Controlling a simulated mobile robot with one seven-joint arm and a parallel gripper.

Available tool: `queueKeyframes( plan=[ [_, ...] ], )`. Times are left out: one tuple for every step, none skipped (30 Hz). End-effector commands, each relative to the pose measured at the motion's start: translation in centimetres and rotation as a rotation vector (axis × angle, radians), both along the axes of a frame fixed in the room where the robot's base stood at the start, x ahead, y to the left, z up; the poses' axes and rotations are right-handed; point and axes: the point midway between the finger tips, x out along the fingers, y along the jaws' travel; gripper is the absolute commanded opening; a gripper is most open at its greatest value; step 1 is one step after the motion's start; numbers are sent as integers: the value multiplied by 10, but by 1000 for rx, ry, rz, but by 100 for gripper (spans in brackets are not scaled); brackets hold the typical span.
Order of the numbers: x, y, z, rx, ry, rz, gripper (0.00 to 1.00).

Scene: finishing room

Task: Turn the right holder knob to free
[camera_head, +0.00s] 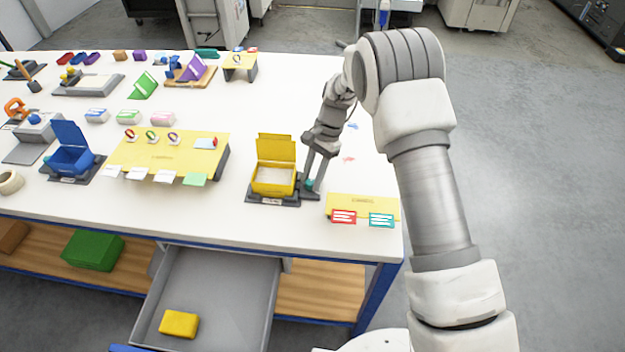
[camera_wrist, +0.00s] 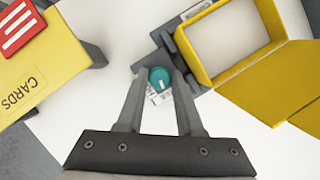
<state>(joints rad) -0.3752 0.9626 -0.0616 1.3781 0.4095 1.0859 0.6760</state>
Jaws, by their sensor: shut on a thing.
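The right holder is a dark base (camera_head: 262,197) with an open yellow box (camera_head: 273,188) on it, its lid (camera_head: 276,148) raised. Its teal knob (camera_wrist: 160,77) carries a white pointer mark and sits on a dark plate at the box's side. My gripper (camera_wrist: 158,78) has its two fingers on either side of the knob and is shut on it. The printed label beside the knob is partly covered and too small to read.
A yellow cards stand (camera_head: 362,202) with a red card (camera_head: 343,216) and a teal card (camera_head: 381,220) is close on the right. A blue open box (camera_head: 70,160) on a similar base is at left. Below, an open drawer (camera_head: 215,300) holds a yellow block (camera_head: 179,323).

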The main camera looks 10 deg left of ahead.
Motion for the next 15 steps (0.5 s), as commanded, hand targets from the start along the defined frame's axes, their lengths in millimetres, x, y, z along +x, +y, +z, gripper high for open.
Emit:
queueKeyframes(
  plan=[
    [1, -1, -2, -2, -1, 33, 0],
    [1, 0, -2, 0, -1, 55, 0],
    [1, 0, -2, -2, -1, 82, 0],
    [1, 0, -2, -1, 0, 100, 0],
    [1, 0, -2, -1, -1, 119, 0],
    [1, 0, -2, -1, 0, 142, 0],
    [1, 0, -2, -1, -1, 156, 0],
    [1, 0, -2, -1, -1, 170, 0],
    [1, 0, -2, -1, 0, 189, 0],
    [1, 0, -2, -2, 0, 200, 0],
    [1, 0, -1, -2, 0, 210, 0],
    [1, 0, -1, -1, 1, 222, 0],
    [1, 0, -1, -1, 0, 231, 0],
    [1, 0, -1, -1, 0, 238, 0],
    [1, 0, -1, -2, -1, 247, 0]
  ],
)
